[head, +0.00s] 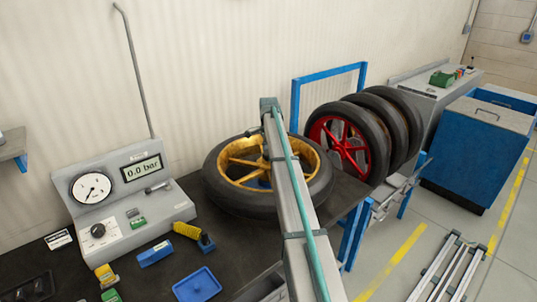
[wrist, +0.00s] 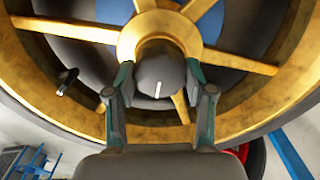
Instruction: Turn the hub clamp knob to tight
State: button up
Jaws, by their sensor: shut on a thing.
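The hub clamp knob (wrist: 158,68) is a dark round knob at the hub of the gold-spoked wheel (wrist: 75,32), in the upper middle of the wrist view. A short white mark on its face points almost straight down in the picture. My gripper (wrist: 160,76) is shut on the knob, one finger on its left side and one on its right. In the head view the wheel with its black tyre (head: 225,198) lies flat on the dark bench. My arm crosses in front of the hub there, hiding the knob and my fingers. No tight marking is readable.
A grey gauge console (head: 140,208) reading 0.0 bar stands left of the wheel. A yellow-and-blue item (head: 190,234), a blue tray (head: 197,285) and small blocks lie in front. A valve stem (wrist: 66,82) shows near the rim.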

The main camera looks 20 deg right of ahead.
jog(key=shift+m, duration=0.4)
jog(key=o, duration=1.2)
jog(key=shift+c, duration=0.2)
notch_tip(320, 180, up, 12)
